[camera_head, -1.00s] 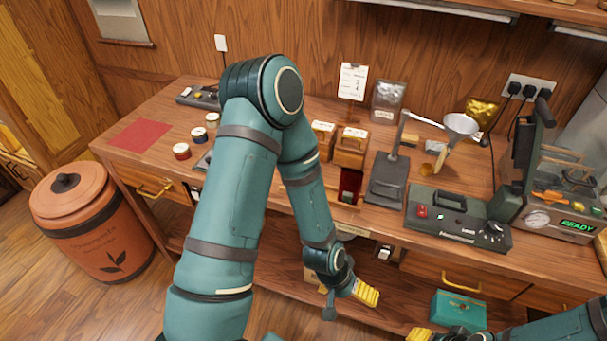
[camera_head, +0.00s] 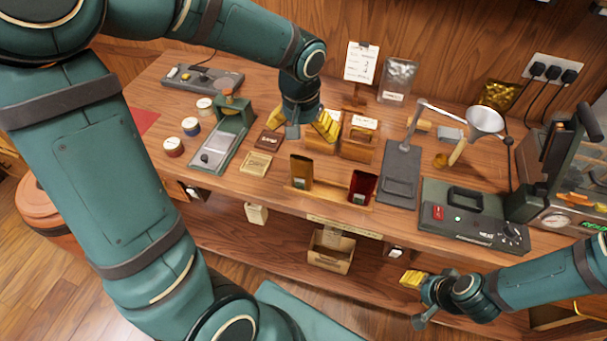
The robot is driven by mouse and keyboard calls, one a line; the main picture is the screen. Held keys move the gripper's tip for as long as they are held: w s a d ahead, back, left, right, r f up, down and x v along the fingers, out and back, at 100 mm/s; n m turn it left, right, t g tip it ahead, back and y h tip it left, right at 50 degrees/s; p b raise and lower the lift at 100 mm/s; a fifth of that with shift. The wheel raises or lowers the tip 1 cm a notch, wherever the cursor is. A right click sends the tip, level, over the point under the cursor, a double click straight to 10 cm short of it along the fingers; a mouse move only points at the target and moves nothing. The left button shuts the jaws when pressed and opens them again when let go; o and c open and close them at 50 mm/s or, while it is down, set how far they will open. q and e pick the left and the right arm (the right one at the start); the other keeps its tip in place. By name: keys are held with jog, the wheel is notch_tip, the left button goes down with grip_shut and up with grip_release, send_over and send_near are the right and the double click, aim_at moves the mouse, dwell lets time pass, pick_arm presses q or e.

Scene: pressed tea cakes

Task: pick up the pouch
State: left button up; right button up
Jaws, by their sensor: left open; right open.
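Several things look like pouches. A brown one (camera_head: 301,171) and a dark red one (camera_head: 362,187) stand upright in a wooden holder (camera_head: 330,197) at the table's front edge. A silver bag (camera_head: 397,81) and a gold bag (camera_head: 500,95) are at the back by the wall. My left gripper (camera_head: 309,123) is open, pointing down behind the brown pouch, by the wooden boxes, and apart from the pouches. It partly hides the left box. My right gripper (camera_head: 419,292) is open and low in front of the table, apart from all pouches.
A press (camera_head: 217,140) and several round tins stand at the left. Wooden boxes (camera_head: 358,143), a lamp-like stand (camera_head: 398,175), a sealer (camera_head: 470,215) and a machine with a gauge (camera_head: 560,215) fill the right. A cardboard box (camera_head: 330,251) sits on the shelf below.

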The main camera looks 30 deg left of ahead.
aim_at(301, 158)
pick_arm(q)
jog(key=f, duration=0.5)
jog(key=shift+w+a+f+b, duration=0.1)
jog(key=shift+w+f+b, duration=0.25)
jog(key=shift+f, duration=0.05)
jog(key=f, duration=0.4)
jog(key=shift+a+f, duration=0.1)
jog(key=shift+a, duration=0.3)
jog(key=shift+w+f+b, duration=0.1)
jog(key=shift+f+b, duration=0.2)
jog(key=shift+f, duration=0.15)
jog(key=c, duration=1)
